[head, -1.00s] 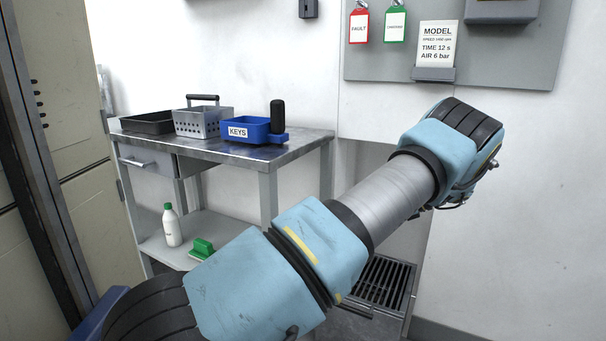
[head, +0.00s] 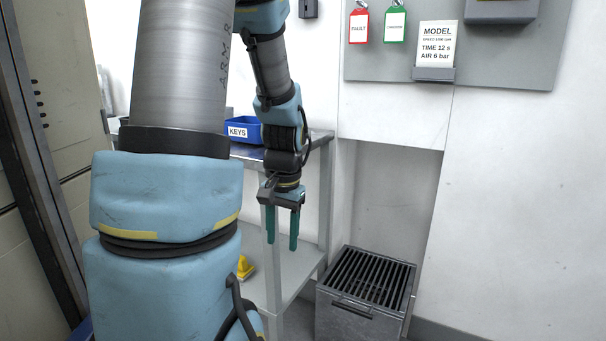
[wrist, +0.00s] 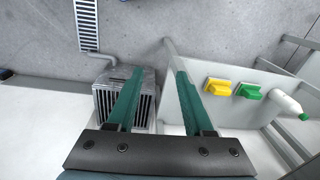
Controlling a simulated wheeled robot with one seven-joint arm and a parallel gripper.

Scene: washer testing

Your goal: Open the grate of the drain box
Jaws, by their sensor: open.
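The drain box (head: 340,322) is a grey metal box on the floor, right of the bench in the head view. Its grate (head: 372,276) of dark parallel bars lies flat across the top, with a bar handle (head: 352,307) at the front edge. My gripper (head: 282,240) is open and empty, its green fingers pointing down. In the head view it hangs left of the box and higher, in front of the bench leg. In the wrist view my gripper (wrist: 158,72) shows both fingers apart; the left one covers part of the grate (wrist: 146,108).
The metal bench (head: 322,150) with a blue KEYS bin (head: 243,129) stands left of the box. Its lower shelf (wrist: 232,107) holds yellow (wrist: 217,86) and green (wrist: 249,91) brushes and a white bottle (wrist: 284,103). A floor channel (wrist: 87,22) and pipe lie near the box.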

